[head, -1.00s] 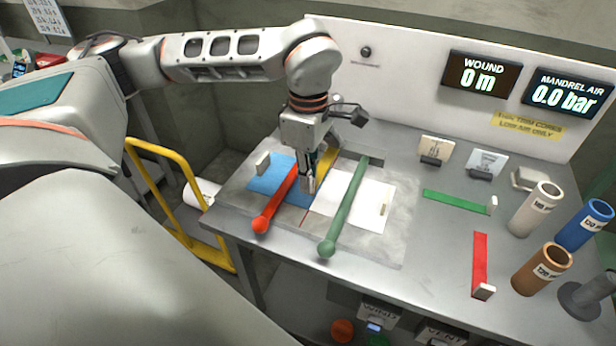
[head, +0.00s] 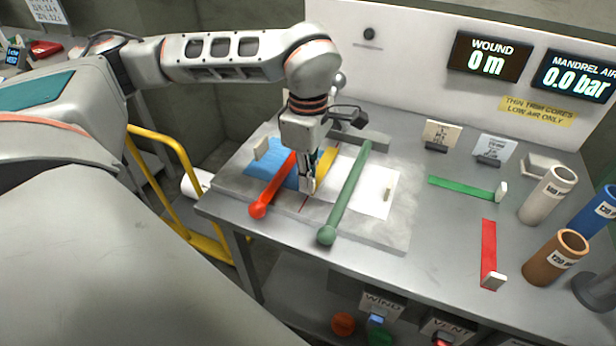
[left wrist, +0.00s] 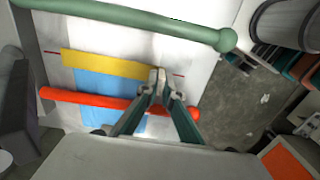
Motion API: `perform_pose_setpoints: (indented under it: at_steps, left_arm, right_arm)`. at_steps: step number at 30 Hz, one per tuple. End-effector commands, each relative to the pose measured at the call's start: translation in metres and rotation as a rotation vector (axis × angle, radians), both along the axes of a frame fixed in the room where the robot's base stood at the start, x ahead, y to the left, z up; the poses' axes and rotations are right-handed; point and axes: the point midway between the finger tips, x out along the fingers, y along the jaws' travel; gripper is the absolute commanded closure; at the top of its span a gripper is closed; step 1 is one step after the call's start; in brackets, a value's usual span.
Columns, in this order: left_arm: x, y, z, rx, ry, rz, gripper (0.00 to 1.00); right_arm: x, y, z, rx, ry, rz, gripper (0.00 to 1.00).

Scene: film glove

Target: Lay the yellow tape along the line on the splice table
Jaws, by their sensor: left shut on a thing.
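The yellow tape (head: 327,160) is a flat strip between the red bar and the green bar on the splice table's plate. It also shows in the left wrist view (left wrist: 105,64), stretched over the border of the blue and white sheets. Short pieces of the red line (head: 303,206) show past both tape ends, roughly in line with the strip. My left gripper (head: 307,188) is shut on the tape's near end, low over the plate; its fingertips show in the left wrist view (left wrist: 157,78). Whether that end touches the sheets cannot be told. My right gripper is not in view.
The red bar (head: 270,190) and green bar (head: 346,195) flank the tape. A blue sheet (head: 262,157) and white sheet (head: 375,195) lie beneath. Green (head: 460,187) and red (head: 489,250) strips lie at right, beside several cores, including a brown one (head: 556,260).

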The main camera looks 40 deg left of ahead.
Motion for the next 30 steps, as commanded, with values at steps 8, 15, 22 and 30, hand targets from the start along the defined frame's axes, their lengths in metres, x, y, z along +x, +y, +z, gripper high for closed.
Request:
perform_pose_setpoints:
  at_steps: [8,15,22,30]
  left_arm:
    - [0.0000,0.0000,-0.0021,0.000,0.000,0.000,1.00]
    - [-0.0001,0.0000,-0.0066,0.000,0.000,0.000,1.00]
    - [-0.0001,0.0000,-0.0080,0.000,0.000,0.000,0.74]
    - [0.0000,0.0000,-0.0079,0.000,0.000,0.000,0.74]
  right_arm:
    - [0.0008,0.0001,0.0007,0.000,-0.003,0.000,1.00]
    - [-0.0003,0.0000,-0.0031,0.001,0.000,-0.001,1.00]
    - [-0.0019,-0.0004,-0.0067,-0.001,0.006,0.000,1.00]
    - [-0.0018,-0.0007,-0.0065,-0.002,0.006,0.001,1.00]
